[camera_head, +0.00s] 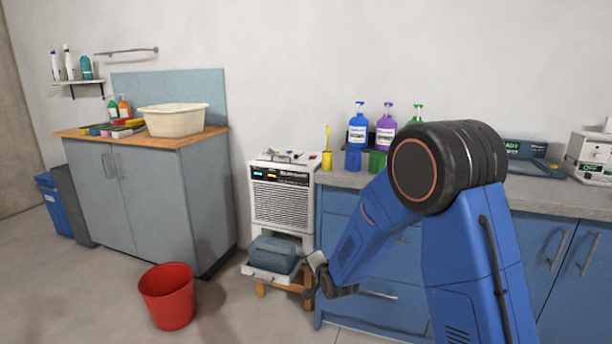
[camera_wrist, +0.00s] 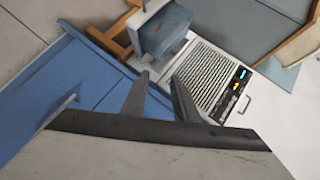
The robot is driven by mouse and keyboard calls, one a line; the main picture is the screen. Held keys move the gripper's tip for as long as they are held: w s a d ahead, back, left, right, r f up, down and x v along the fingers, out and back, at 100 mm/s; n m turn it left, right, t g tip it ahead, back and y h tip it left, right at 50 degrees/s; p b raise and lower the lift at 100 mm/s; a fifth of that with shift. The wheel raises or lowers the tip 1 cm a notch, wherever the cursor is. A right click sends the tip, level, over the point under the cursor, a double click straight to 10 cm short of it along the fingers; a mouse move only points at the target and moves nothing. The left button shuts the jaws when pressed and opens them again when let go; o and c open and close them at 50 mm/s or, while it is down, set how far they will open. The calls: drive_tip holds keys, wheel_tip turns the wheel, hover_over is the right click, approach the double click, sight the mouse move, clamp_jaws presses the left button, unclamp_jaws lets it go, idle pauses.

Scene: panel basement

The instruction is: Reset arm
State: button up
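My blue arm with its black joint fills the right middle of the head view. It reaches down and left to my gripper (camera_head: 318,272), in front of the blue cabinet and just right of the grey-blue tank (camera_head: 272,252). In the wrist view, the two fingers of my gripper (camera_wrist: 161,82) stand apart with nothing seen between them. Beyond them are the grey-blue tank (camera_wrist: 163,30) and the white unit's grille (camera_wrist: 215,80). The gripper looks apart from the tank, but the exact gap is hard to tell.
The white unit (camera_head: 281,203) stands above a wooden stool (camera_head: 298,287). The blue cabinet (camera_head: 380,300) with its grey counter, carrying bottles and cups, is beside my arm. A red bucket (camera_head: 168,298) is on the floor at left. The floor between bucket and stool is open.

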drive_tip(key=s+d+r+n+g+h, duration=0.2)
drive_tip(key=s+d+r+n+g, duration=0.25)
drive_tip(key=s+d+r, duration=1.25)
drive_tip(key=s+d+n+g+h, duration=0.1)
drive_tip(key=s+d, duration=0.4)
drive_tip(key=s, duration=1.1)
drive_tip(key=s+d+r+n+g+h, duration=0.1)
drive_tip(key=s+d+n, duration=0.3)
drive_tip(key=s, duration=1.2)
drive_tip(key=shift+d+r+g, duration=0.15)
drive_tip(key=shift+d+g, duration=0.3)
drive_tip(key=shift+d, duration=0.3)
